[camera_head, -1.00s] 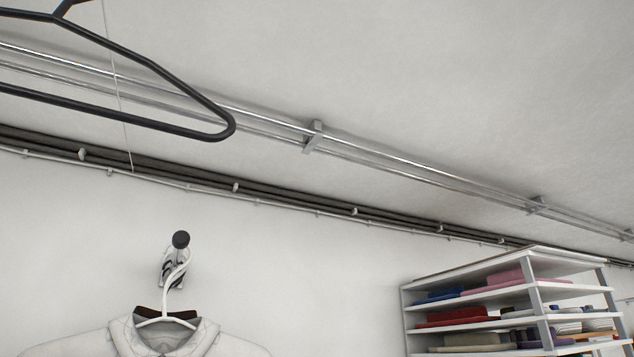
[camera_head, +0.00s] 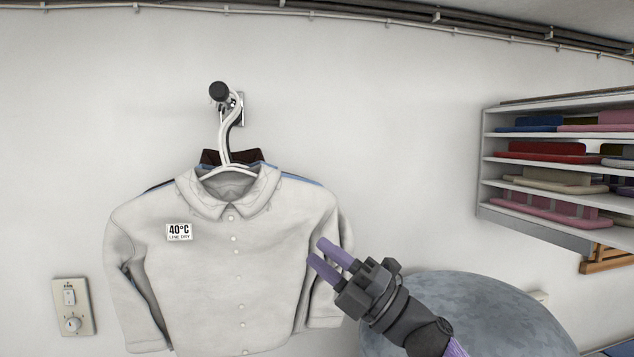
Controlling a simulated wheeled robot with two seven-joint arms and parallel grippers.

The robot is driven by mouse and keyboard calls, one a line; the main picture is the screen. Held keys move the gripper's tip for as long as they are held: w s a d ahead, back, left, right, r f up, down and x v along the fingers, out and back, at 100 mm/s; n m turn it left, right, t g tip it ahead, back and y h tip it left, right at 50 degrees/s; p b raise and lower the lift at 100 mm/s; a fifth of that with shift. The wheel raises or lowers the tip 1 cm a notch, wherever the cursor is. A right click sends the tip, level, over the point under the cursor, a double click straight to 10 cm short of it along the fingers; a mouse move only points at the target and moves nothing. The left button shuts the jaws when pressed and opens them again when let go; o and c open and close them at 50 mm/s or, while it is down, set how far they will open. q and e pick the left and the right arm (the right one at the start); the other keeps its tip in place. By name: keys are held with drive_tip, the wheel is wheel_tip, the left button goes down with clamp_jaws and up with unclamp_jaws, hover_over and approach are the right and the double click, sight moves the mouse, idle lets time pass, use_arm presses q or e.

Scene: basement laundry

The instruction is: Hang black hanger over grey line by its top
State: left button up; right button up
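The black hanger and the grey line are both out of view now. My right gripper (camera_head: 324,254) comes in from the lower right, with its two purple fingers pointing up and left in front of the white shirt's sleeve. A small gap shows between the fingers, and I see nothing held there. My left gripper is not in view.
A white shirt (camera_head: 225,265) hangs on a white hanger (camera_head: 223,130) from a dark wall peg (camera_head: 219,92). Shelves (camera_head: 497,162) with folded cloth are at the right. A grey rounded surface (camera_head: 480,310) is below. A switch panel (camera_head: 73,306) is at lower left.

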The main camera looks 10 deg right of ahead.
drive_tip(key=s+a+r+n+g+h+p, duration=0.1)
drive_tip(key=s+a+r+n+g+p, duration=0.2)
drive_tip(key=s+r+n, duration=0.5)
drive_tip(key=s+a+r+n+g+h+p, duration=0.1)
drive_tip(key=s+r+n+g+p, duration=0.2)
drive_tip(key=s+r+n+g, duration=0.45)
drive_tip(key=s+a+r+n+g+p, duration=0.25)
drive_tip(key=s+r+n, duration=0.35)
drive_tip(key=r, duration=0.5)
use_arm(q)
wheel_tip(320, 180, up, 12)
drive_tip(key=p, duration=0.1)
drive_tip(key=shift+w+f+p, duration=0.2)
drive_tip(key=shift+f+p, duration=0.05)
drive_tip(key=shift+p, duration=0.05)
use_arm(e)
drive_tip(key=shift+n, duration=0.45)
drive_tip(key=a, duration=0.2)
drive_tip(key=w+a, duration=0.1)
drive_tip(key=a, duration=0.2)
drive_tip(key=w+a, duration=0.1)
drive_tip(key=a, duration=0.2)
drive_tip(key=shift+a+f, duration=0.25)
drive_tip(key=shift+f, duration=0.05)
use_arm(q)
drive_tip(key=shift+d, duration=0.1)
use_arm(e)
drive_tip(key=shift+s, duration=0.1)
drive_tip(key=shift+g, duration=0.4)
clamp_jaws()
